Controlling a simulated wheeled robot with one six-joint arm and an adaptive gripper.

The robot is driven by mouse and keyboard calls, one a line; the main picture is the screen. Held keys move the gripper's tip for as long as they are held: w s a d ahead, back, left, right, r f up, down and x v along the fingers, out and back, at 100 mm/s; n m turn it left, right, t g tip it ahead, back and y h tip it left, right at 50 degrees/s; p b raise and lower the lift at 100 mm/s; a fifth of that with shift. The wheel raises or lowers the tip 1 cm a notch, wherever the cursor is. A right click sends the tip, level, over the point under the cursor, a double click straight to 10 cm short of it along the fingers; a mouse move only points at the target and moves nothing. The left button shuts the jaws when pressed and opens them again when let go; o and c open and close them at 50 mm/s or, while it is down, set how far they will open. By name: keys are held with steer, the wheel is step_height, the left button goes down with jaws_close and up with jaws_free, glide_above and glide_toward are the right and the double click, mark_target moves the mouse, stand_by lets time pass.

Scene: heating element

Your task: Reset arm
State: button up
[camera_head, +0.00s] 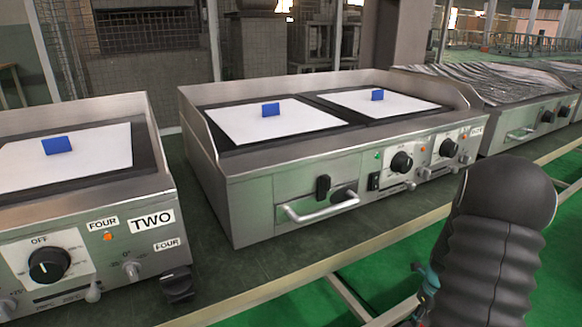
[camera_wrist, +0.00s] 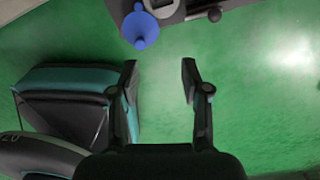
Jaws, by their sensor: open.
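My gripper (camera_wrist: 158,82) shows in the wrist view with its two fingers apart and nothing between them. It hangs above a green floor. In the head view a dark ribbed part of my arm stands at the lower right, in front of the bench; the gripper's fingers are not seen there. The middle heating unit (camera_head: 300,205) is a steel griddle with knobs, a handle and two white plates, each with a blue block. The left heating unit (camera_head: 95,215) carries a white plate with a blue block and labels reading TWO and FOUR.
A third steel unit (camera_head: 520,125) with a crinkled cover stands at the right. The bench's front rail (camera_head: 300,278) runs below the units. In the wrist view a blue funnel-shaped thing (camera_wrist: 139,28) lies at the top. Green floor (camera_wrist: 250,110) is clear at the right.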

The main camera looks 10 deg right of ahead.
steer(key=s+a+r+n+t+p, duration=0.1)
steer(key=s+a+r+n, duration=0.3)
steer(key=a+r+n, duration=0.6)
steer(key=s+a+r+n+t+p, duration=0.2)
steer(key=s+a+r+n, duration=0.3)
steer(key=a+r+n, duration=0.5)
steer(key=s+a+r+n+t+p, duration=0.1)
steer(key=s+a+r+n, duration=0.4)
steer(key=a+r+n, duration=0.5)
step_height(320, 180, up, 5)
steer(key=n+t, duration=0.1)
steer(key=n, duration=0.4)
steer(key=shift+f+t+p, duration=0.2)
steer(key=shift+t+p, duration=0.1)
steer(key=shift+p, duration=0.05)
